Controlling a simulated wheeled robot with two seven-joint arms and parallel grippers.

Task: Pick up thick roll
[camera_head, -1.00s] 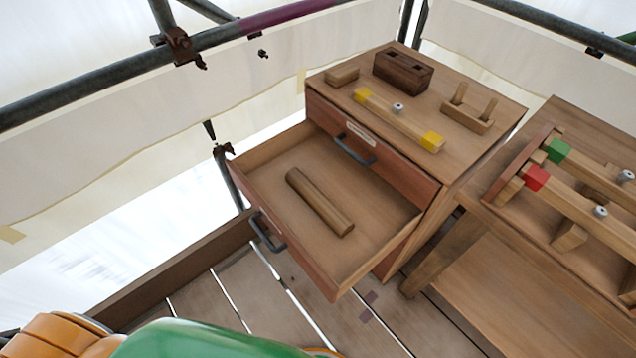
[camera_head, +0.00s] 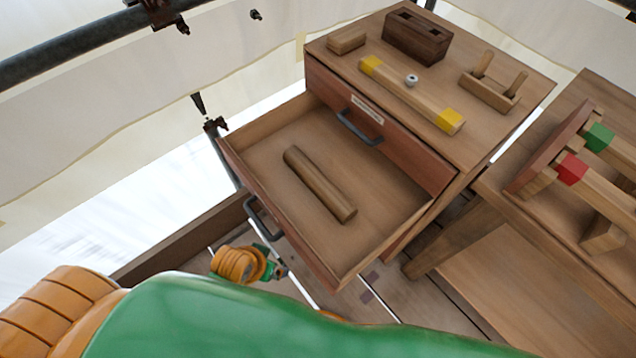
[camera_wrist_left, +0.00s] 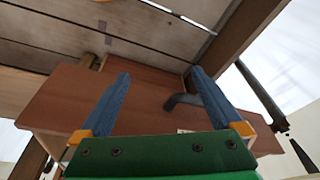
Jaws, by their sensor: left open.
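The thick roll (camera_head: 319,184) is a brown wooden cylinder. It lies on its side on the floor of the open drawer (camera_head: 390,190) in the head view, slanting from upper left to lower right. My left gripper (camera_head: 276,268) is low outside the drawer front, below the black handle (camera_head: 264,216), apart from the roll. Its fingertips are hard to make out there. In the left wrist view my left gripper (camera_wrist_left: 160,76) has its two blue fingers spread with nothing between them, facing the reddish drawer front (camera_wrist_left: 140,85). The roll is hidden in that view. My right gripper is out of sight.
The cabinet top (camera_head: 480,140) holds a yellow-ended bar (camera_head: 412,95), a dark block with slots (camera_head: 417,38), a small block (camera_head: 347,41) and a two-pegged piece (camera_head: 491,90). A shut upper drawer (camera_head: 385,135) overhangs the open drawer's back. A second table stands right.

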